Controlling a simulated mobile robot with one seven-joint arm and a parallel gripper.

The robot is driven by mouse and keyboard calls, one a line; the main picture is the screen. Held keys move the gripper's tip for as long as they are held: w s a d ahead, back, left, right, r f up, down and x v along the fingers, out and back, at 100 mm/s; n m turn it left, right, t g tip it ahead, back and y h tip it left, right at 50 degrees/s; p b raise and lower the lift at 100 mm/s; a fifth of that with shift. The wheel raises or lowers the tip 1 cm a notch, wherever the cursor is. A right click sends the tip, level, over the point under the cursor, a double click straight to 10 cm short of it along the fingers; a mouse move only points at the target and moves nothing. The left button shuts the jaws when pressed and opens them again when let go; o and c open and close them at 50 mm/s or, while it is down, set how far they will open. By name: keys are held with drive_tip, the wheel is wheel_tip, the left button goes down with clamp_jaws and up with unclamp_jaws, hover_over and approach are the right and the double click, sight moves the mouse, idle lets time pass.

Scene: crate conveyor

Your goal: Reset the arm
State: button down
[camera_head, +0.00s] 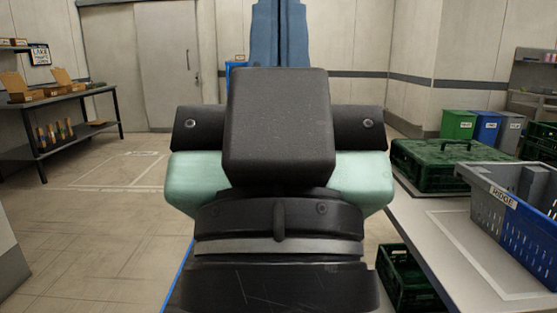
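My arm fills the middle of the view, seen from close by, with black and pale green parts. I cannot make out my gripper or its fingertips here. Whatever lies directly behind the arm is hidden.
At right, a table (462,250) bears a green lidded crate (440,178) and a blue-grey crate (525,222). Another green crate (398,283) is below it. Coloured bins (487,128) stand behind. A dark table (65,98) with boxes is at left. The left floor (90,225) is clear.

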wheel_tip(320, 180, up, 29)
drive_tip(key=p, duration=2.6)
drive_tip(key=shift+p, duration=0.4)
